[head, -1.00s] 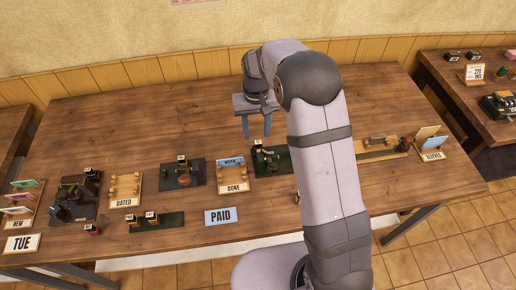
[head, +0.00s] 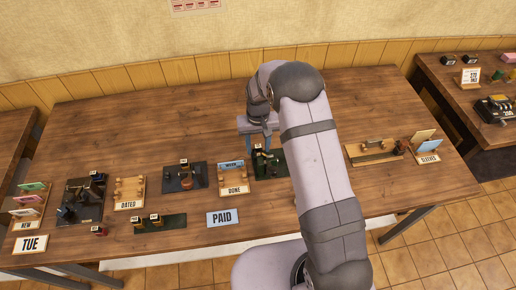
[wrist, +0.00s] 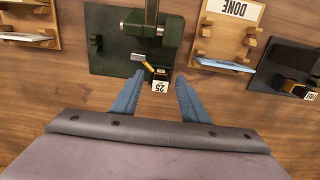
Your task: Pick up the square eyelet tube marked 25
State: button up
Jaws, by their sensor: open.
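The square eyelet tube marked 25 (wrist: 160,82) shows in the wrist view as a small block with a white "25" label, at the near edge of a dark green press (wrist: 122,45). A short orange and silver piece lies against its far left side. My gripper (wrist: 158,90) is open, with one blue finger on each side of the label in the picture. I cannot tell whether the fingers are level with it. In the head view my gripper (head: 260,141) is over the back of the green press (head: 273,168), and the arm hides part of that area.
The DONE rack (head: 233,178) stands close to the left of the press in the head view. A dark press (head: 184,178) is farther left. A wooden rack (head: 373,152) lies to the right. The table behind the presses is clear.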

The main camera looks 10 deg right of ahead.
aim_at(258, 146)
jog(key=shift+f, duration=0.25)
grip_shut()
jog(key=shift+r+b, duration=1.8)
jog(key=shift+r, duration=3.2)
